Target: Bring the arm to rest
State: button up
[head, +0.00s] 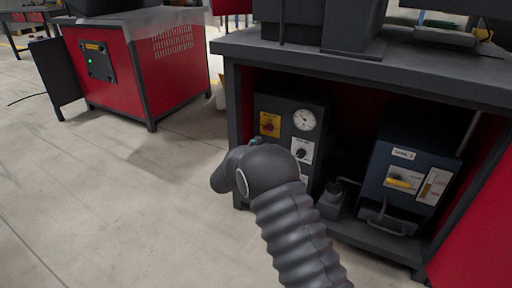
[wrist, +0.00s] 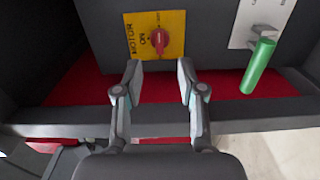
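My gripper (wrist: 160,82) is open and empty in the wrist view, its two fingers apart. Beyond the fingertips is a red rotary knob (wrist: 160,39) on a yellow plate (wrist: 177,21) marked MOTOR and ON. The knob is not between the fingers. In the head view my dark, ribbed arm rises from the bottom and bends in front of the control box (head: 264,104), which carries the same yellow plate (head: 270,123). The gripper's fingers are hidden there behind the arm.
A green-handled lever (wrist: 258,66) is right of the knob. The box has a round gauge (head: 304,119). A blue unit (head: 409,158) stands right of it under the dark bench top (head: 400,62). A red cabinet (head: 170,62) stands back left. The floor (head: 110,200) at left is clear.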

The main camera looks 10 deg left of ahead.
jog(key=shift+s, duration=0.1)
dwell(0.3)
jog(key=s+d+f+g+h, duration=0.2)
jog(key=s+d+f+g, duration=0.35)
jog(key=f, duration=0.25)
jog(key=s+d+r+m+g+p, duration=0.25)
jog(key=s+d+g, duration=0.35)
jog(key=s+d, duration=0.5)
jog(key=s+d+r+m+y+p, duration=0.2)
jog(key=s+d+r+m, duration=0.1)
jog(key=s+r, duration=0.7)
jog(key=s+d+r+m+y+p, duration=0.3)
jog(key=s+d+r+m, duration=0.1)
jog(key=s+r, duration=0.6)
jog(key=s+d+r+m+y+p, duration=0.3)
jog(key=s+d+r+m, duration=0.1)
jog(key=s+r, duration=0.6)
jog(key=s+d, duration=0.1)
jog(key=s, duration=0.2)
jog(key=shift+s, duration=0.35)
